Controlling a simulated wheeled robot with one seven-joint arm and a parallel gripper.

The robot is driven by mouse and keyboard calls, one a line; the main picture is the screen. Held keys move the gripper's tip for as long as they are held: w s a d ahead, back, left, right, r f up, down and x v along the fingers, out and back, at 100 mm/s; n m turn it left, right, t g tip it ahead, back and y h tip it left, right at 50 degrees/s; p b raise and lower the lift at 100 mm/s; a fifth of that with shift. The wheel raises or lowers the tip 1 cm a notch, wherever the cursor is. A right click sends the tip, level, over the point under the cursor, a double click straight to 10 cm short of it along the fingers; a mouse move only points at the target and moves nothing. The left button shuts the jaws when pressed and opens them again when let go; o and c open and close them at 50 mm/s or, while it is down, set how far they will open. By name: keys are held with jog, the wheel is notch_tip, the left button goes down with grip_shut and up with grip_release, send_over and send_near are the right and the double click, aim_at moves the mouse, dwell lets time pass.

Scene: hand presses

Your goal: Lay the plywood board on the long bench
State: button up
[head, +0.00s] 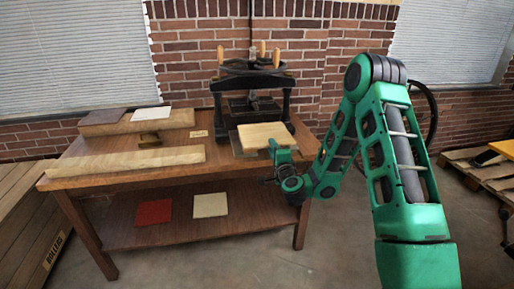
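The plywood board (264,136) is a pale, flat rectangle in front of the black hand press. It lies on or just above a grey plate (237,146); I cannot tell if they touch. My gripper (273,149) is at the board's front right edge, with a green part overlapping that edge. The fingertips are small and partly hidden, so I cannot tell whether they are closed on the board. The long brown wooden bench (228,166) stands against the brick wall and carries the press.
The press (252,95) stands at the bench's back right. Two long pale wooden pieces (125,160) (175,119) take up its left part, with flat sheets on the rear one. Red (154,212) and cream (210,205) sheets lie on the lower shelf. A pallet (485,168) is far right.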

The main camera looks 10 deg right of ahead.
jog(key=shift+w, duration=0.55)
jog(key=shift+a, duration=0.2)
grip_shut()
jog(key=shift+d+r, duration=0.1)
jog(key=shift+r, duration=1.45)
